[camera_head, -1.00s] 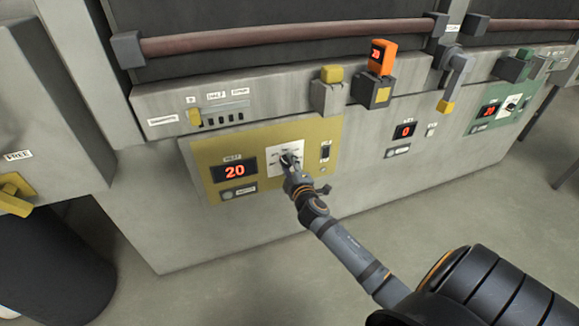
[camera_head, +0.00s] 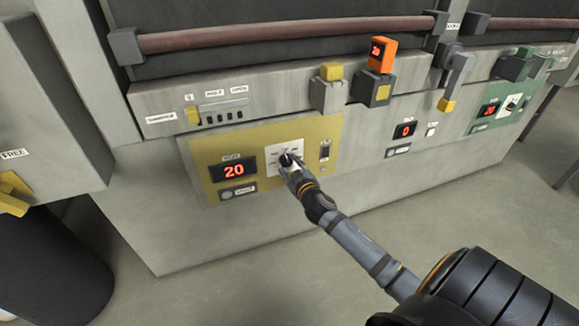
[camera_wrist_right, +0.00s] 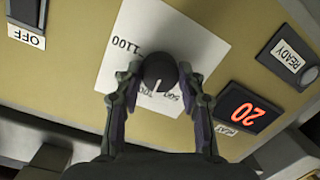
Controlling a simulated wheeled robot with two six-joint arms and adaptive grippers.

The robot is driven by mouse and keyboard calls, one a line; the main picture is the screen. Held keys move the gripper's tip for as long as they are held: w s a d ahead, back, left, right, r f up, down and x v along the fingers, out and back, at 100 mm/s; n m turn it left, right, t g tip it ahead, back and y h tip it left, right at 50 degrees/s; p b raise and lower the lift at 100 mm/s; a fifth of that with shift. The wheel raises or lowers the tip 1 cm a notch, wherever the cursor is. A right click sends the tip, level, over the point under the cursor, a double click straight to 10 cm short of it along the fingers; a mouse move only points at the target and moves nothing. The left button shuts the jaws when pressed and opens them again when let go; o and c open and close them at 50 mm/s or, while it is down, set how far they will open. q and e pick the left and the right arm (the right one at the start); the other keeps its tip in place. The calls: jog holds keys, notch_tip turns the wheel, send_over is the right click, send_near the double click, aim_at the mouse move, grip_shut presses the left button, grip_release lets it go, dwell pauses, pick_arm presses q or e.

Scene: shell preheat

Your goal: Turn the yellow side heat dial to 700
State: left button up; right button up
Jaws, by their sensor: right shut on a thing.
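The yellow panel (camera_head: 212,181) on the grey front carries a red display (camera_head: 234,170) reading 20. To its right, on a white square plate (camera_head: 272,165), sits the round dark dial (camera_wrist_right: 160,71). My right gripper (camera_head: 287,162) is at this dial; in the right wrist view its two fingers (camera_wrist_right: 160,85) are shut on the dial from both sides. The dial's white mark points down in that view, towards upside-down numbers partly hidden by the fingers. A 1100 label shows at upper left. I cannot tell exactly which number the mark meets. My left gripper is not in view.
A switch marked OFF (camera_wrist_right: 28,36) and a READY lamp (camera_wrist_right: 287,54) flank the dial. Above are a slider (camera_head: 222,113), a yellow-topped block (camera_head: 330,88) and an orange device (camera_head: 382,56). A green panel (camera_head: 497,109) is at right. Open floor lies in front.

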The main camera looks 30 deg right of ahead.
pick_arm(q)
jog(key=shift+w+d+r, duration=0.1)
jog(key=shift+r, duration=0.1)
pick_arm(e)
jog(key=shift+f, duration=0.1)
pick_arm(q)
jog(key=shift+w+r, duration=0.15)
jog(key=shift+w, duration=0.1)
pick_arm(e)
jog(key=shift+m, duration=0.3)
jog(key=o, duration=1)
jog(key=shift+c, duration=0.2)
jog(key=shift+o, duration=1)
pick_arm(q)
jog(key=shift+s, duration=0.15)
pick_arm(e)
jog(key=shift+s, duration=0.15)
jog(key=v, duration=1.1)
jog(key=shift+s, duration=0.4)
